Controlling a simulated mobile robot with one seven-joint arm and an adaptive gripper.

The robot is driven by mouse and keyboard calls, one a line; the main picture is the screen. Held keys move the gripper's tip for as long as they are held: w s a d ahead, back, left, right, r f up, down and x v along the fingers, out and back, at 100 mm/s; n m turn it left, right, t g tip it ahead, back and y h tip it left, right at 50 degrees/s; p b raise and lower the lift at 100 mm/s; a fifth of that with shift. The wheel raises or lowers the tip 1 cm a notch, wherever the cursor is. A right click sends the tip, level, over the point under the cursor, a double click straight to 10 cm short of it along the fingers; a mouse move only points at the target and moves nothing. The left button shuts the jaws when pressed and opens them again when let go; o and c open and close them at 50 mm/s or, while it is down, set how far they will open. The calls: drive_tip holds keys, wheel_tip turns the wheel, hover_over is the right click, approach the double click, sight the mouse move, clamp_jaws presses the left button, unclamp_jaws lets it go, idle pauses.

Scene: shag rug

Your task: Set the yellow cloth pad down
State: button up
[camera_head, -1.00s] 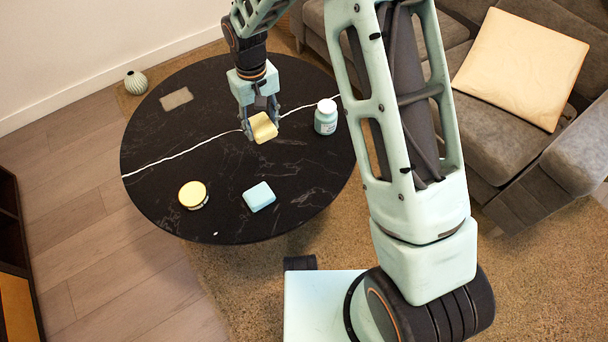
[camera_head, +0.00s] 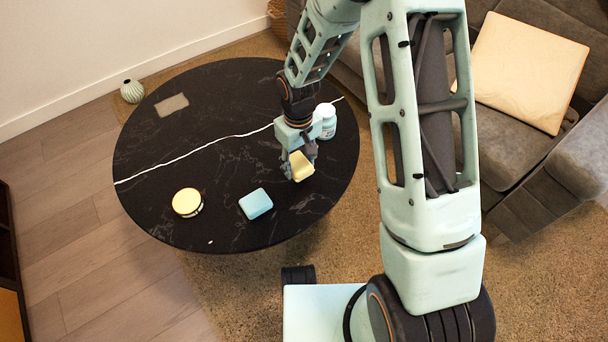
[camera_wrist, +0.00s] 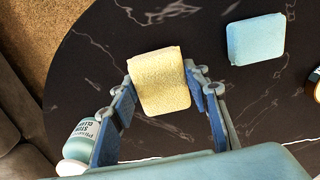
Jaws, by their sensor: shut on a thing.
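The yellow cloth pad (camera_head: 301,166) is a small pale yellow block. My gripper (camera_head: 300,169) is shut on it, over the right part of the round black table (camera_head: 235,225). In the wrist view the pad (camera_wrist: 160,80) sits between the two fingers of my gripper (camera_wrist: 160,88), which press on its left and right sides. The table's dark surface shows beneath it. I cannot tell whether the pad touches the table or hangs just above it.
A light blue pad (camera_head: 255,204) lies left of my gripper. A round yellow-topped tin (camera_head: 187,202) is farther left. A labelled bottle (camera_head: 327,122) stands close behind my gripper. A grey flat piece (camera_head: 171,104) lies at the back left. The table's front middle is clear.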

sight(304, 175)
drive_tip(key=f, duration=0.1)
drive_tip(key=d+f+b, duration=0.1)
drive_tip(key=f, duration=0.2)
drive_tip(key=shift+s+d+f, duration=0.1)
drive_tip(key=shift+s+d, duration=0.1)
drive_tip(key=shift+s, duration=0.05)
drive_tip(key=shift+w+f, duration=0.1)
drive_tip(key=shift+f, duration=0.15)
drive_tip(key=shift+f+b, duration=0.15)
drive_tip(key=shift+b, duration=0.2)
drive_tip(key=o, duration=1)
wheel_tip(304, 175, up, 12)
drive_tip(key=p, duration=0.4)
drive_tip(key=shift+r, duration=0.2)
